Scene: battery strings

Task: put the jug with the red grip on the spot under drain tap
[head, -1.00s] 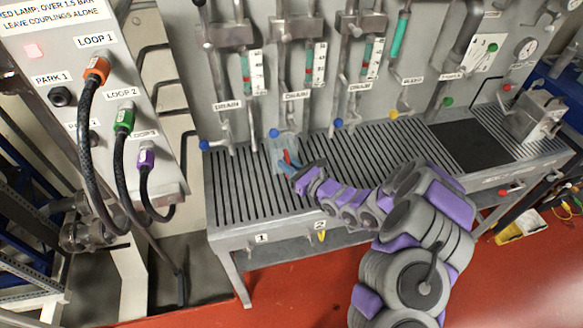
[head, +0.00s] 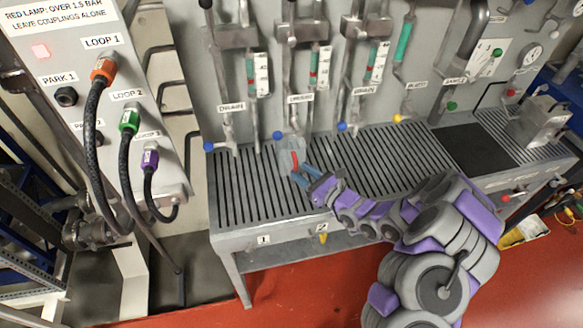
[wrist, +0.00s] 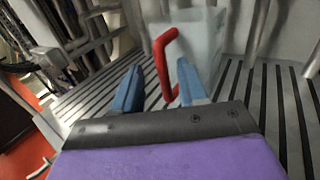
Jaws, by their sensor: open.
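The jug (head: 290,152) is clear with a red grip. It stands upright on the slatted bench beneath the middle drain tap (head: 279,136), which has a blue knob. In the wrist view the jug (wrist: 200,40) is just ahead, with its red grip (wrist: 160,62) facing me. My gripper (head: 301,176) is open, in front of the jug and a little to its right. In the wrist view its blue fingers (wrist: 158,88) are spread, with the lower end of the grip seen between them. They look apart from the grip. The spot under the jug is hidden.
The slatted bench (head: 400,150) is mostly clear, with a dark mat (head: 470,150) and a metal block (head: 540,118) at the right. Other drain taps hang left and right of the jug. Looped hoses (head: 95,150) hang from the left panel.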

